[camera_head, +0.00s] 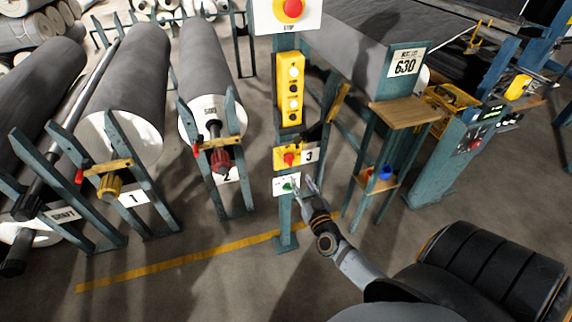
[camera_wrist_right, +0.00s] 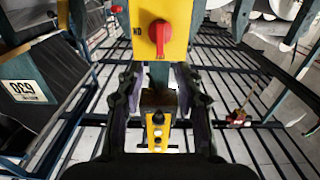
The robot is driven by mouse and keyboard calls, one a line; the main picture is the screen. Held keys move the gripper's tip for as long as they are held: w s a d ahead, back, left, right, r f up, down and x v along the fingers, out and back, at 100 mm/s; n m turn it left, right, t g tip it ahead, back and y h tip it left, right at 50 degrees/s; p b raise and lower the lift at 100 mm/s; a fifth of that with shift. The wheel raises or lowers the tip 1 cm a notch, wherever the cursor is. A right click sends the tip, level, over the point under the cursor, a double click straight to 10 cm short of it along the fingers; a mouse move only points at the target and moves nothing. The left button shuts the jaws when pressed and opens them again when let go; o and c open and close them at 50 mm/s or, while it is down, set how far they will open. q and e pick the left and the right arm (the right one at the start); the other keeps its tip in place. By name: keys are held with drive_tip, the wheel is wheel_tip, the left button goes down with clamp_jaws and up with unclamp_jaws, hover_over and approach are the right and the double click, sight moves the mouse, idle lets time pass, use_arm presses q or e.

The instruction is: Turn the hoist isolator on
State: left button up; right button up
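The isolator is a yellow plate with a red rotary knob (camera_head: 290,158) on the teal post, beside a sign with a 3. The red knob (camera_wrist_right: 160,36) shows close up at the top of the right wrist view, where lettering appears upside down. Its grip lies roughly along the picture's vertical; an upside-down ON mark is to its left. My right gripper (camera_head: 304,184) is just below and right of the yellow plate. Its two fingers (camera_wrist_right: 160,98) stand apart with nothing between them, short of the knob. My left gripper is not in view.
A small white box with a green button (camera_head: 286,185) is below the isolator, close to my fingers. A yellow push-button station (camera_head: 290,90) and a red stop button (camera_head: 290,9) are above. A wooden-topped stand (camera_head: 404,113) is right; grey rolls (camera_head: 122,85) are left.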

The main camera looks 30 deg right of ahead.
sight(291, 161)
drive_tip(key=b+x, duration=0.1)
drive_tip(key=x, duration=0.9)
drive_tip(key=shift+a, duration=0.1)
clamp_jaws()
